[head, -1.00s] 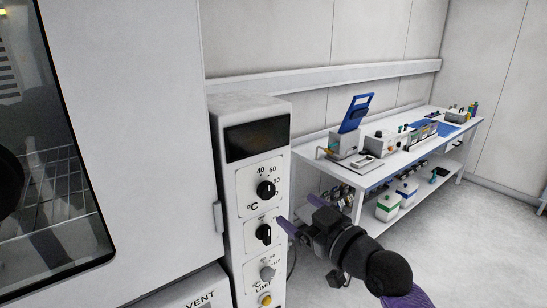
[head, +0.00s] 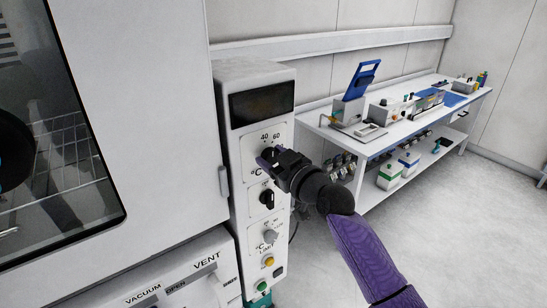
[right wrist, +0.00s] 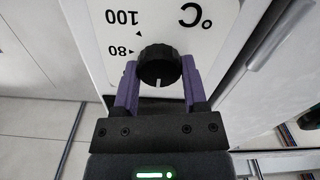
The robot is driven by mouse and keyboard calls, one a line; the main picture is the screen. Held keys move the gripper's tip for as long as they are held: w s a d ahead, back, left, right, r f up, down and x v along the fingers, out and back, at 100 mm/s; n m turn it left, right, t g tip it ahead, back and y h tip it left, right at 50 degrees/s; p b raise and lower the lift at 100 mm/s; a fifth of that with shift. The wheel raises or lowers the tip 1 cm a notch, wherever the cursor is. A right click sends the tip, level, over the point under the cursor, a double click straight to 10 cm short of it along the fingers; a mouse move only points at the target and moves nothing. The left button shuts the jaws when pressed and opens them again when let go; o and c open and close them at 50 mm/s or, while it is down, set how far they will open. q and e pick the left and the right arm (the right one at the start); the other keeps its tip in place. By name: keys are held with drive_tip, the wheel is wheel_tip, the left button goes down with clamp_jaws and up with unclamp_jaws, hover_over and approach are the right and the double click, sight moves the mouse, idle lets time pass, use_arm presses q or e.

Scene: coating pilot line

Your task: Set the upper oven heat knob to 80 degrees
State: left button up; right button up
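The upper oven heat knob (right wrist: 158,66) is black and round on a white dial plate (right wrist: 204,42) in the right wrist view, which shows the panel upside down. Its white mark points to the picture's bottom, the panel's upper side. The 80 mark (right wrist: 120,51) lies to the picture's left of the knob. My right gripper (right wrist: 158,72) is open with its purple fingers on either side of the knob; contact cannot be told. In the head view my right gripper (head: 268,158) largely covers the knob. My left gripper is not in view.
Below on the control column (head: 242,165) are a second black knob (head: 267,199), a grey limit knob (head: 270,236) and a yellow button (head: 268,261). A dark display (head: 262,102) is above. The oven door (head: 165,120) stands left. A workbench (head: 400,117) stands right, behind clear floor.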

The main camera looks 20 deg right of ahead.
clamp_jaws()
drive_tip(key=shift+m, duration=0.4)
drive_tip(key=m, duration=0.4)
drive_tip(key=shift+p, duration=0.35)
drive_tip(key=m, duration=0.4)
drive_tip(key=shift+d+p, duration=0.15)
drive_tip(key=shift+p, duration=0.25)
drive_tip(key=m, duration=0.5)
drive_tip(key=shift+p, duration=0.4)
drive_tip(key=shift+f+m+p, duration=0.1)
drive_tip(key=shift+m+p, duration=0.3)
drive_tip(key=shift+m, duration=1.5)
